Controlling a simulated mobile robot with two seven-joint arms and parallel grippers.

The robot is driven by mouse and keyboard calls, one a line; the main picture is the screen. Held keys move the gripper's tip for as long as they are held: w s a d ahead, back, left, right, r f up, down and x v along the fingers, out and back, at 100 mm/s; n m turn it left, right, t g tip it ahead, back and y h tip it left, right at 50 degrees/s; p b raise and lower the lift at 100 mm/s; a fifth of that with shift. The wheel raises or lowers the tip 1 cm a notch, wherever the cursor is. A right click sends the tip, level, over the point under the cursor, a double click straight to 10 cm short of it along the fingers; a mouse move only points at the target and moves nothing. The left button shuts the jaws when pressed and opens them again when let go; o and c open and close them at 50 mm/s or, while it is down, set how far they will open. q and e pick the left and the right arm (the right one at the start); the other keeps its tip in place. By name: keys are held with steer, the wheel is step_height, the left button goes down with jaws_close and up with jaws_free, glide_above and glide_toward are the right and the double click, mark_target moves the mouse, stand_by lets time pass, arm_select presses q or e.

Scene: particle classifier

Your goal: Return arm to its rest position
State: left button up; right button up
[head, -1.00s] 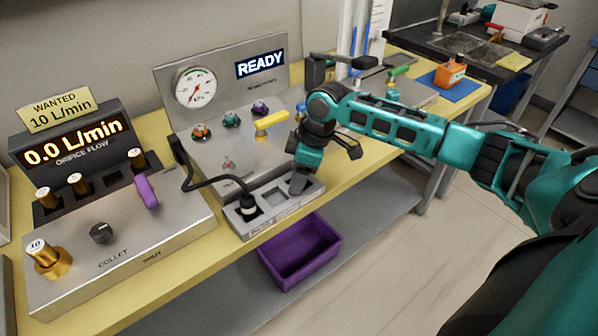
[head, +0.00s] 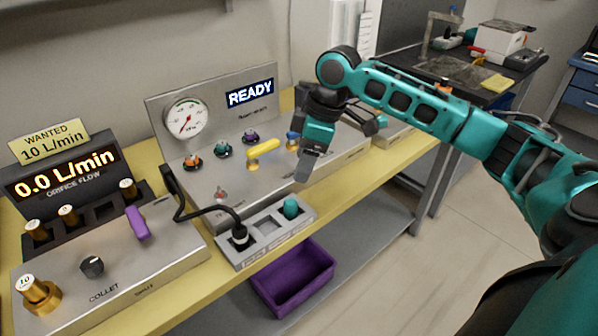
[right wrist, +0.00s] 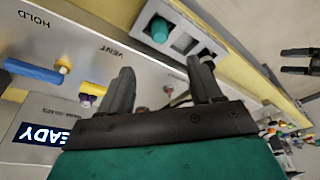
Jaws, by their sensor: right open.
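My right gripper (head: 340,146) is raised above the front of the test panel, open and empty. Its two fingers stand apart in the right wrist view (right wrist: 163,80), with nothing between them. A teal plug (head: 291,208) stands in the right-hand slot of the grey holder (head: 262,250), below and apart from the gripper; it also shows in the right wrist view (right wrist: 158,30). My left gripper is outside the head view. At the right edge of the wrist view, a dark pair of spread fingers (right wrist: 298,61) appears to be my left gripper.
A black plug with a cable (head: 239,236) sits in the holder's left slot. The panel (head: 215,190) carries a gauge, coloured valves and a READY display. A purple bin (head: 293,278) lies below. The orifice flow unit (head: 75,178) stands left. Floor at right is clear.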

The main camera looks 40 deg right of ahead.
steer(key=shift+s+r, duration=0.1)
steer(key=shift+r, duration=0.3)
steer(key=s+a+f, duration=1)
steer(key=a+f, duration=0.3)
steer(key=a, duration=0.1)
steer(key=s+d+f+m+t+h, duration=0.1)
steer(key=s+d+m+t+h, duration=0.1)
steer(key=s+m, duration=0.85)
steer(key=w+a+f+n+t+y, duration=0.1)
steer(key=w+a+f+n+t, duration=0.1)
steer(key=w+f+t, duration=0.3)
step_height(320, 180, down, 4)
steer(key=shift+a+f+n+t+y, duration=0.2)
steer(key=shift+a+n+t+y, duration=0.15)
steer(key=shift+n+t, duration=0.45)
